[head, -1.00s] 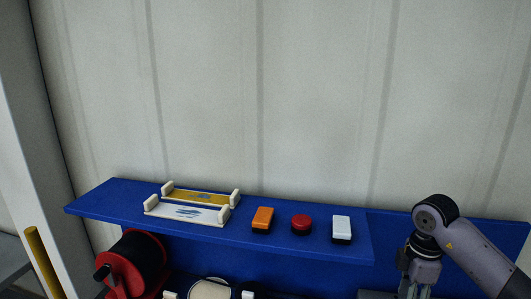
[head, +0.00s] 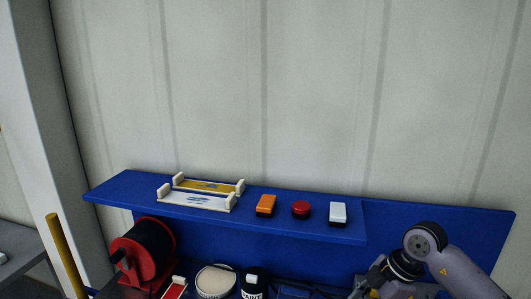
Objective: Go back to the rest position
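My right arm comes in at the lower right in the head view, bent at a round grey joint. My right gripper (head: 362,290) is at the bottom edge, in front of the blue panel and below the shelf, partly cut off by the frame. Its fingers are too unclear to tell whether they are open or shut. My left gripper is not in view.
A blue shelf (head: 120,190) carries two white-ended holders (head: 195,201), an orange block (head: 265,205), a red button (head: 300,209) and a white block (head: 338,213). Below are a red reel (head: 127,250), a round white-topped item (head: 215,281) and a black labelled item (head: 253,285).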

